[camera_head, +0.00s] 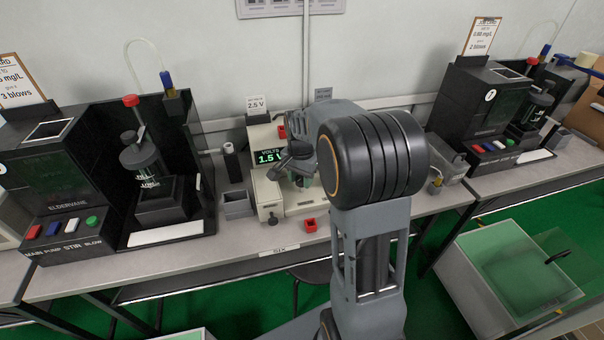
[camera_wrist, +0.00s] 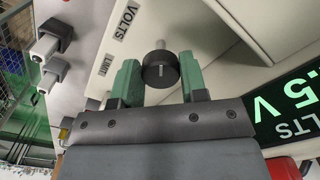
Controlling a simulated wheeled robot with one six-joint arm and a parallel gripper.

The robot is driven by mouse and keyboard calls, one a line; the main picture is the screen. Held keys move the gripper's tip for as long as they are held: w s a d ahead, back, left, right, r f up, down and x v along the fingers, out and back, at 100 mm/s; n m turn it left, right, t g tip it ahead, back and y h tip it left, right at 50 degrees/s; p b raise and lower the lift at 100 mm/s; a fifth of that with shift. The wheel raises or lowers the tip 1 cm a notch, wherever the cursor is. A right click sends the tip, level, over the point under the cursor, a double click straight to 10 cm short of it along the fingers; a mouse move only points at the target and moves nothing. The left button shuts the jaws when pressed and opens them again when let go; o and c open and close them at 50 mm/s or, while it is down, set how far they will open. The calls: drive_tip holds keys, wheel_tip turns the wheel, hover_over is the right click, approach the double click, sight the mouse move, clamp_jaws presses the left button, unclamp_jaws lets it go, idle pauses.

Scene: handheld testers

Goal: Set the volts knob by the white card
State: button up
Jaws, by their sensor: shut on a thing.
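The white card (camera_head: 256,104) reads 2.5 V and stands on top of the cream power supply (camera_head: 268,191) in the head view. The supply's display (camera_head: 269,157) shows VOLTS 1.5 in green; part of it shows in the wrist view (camera_wrist: 290,105). In the wrist view the black round volts knob (camera_wrist: 160,70), with a pale mark on its face, sits between the green fingers of my gripper (camera_wrist: 160,80). My gripper is shut on it. A VOLTS label is beside the knob. My arm hides the knob in the head view.
A LIMIT label (camera_wrist: 103,66) and plugs (camera_wrist: 52,40) are left of the knob in the wrist view. Black tester stations stand left (camera_head: 60,170) and right (camera_head: 480,105). A grey bin (camera_head: 237,205) and a small red box (camera_head: 310,225) sit close by on the bench.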

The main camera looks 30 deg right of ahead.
sight(301, 178)
drive_tip(key=m+p, duration=0.1)
drive_tip(key=m, duration=0.3)
drive_tip(key=shift+w+r+m, duration=0.1)
drive_tip(key=shift+m, duration=0.2)
drive_tip(key=shift+m+p, duration=0.75)
drive_tip(key=shift+m, duration=1.05)
drive_tip(key=o, duration=0.9)
wheel_tip(301, 178, up, 14)
drive_tip(key=shift+f+p, duration=0.15)
drive_tip(key=shift+p, duration=0.8)
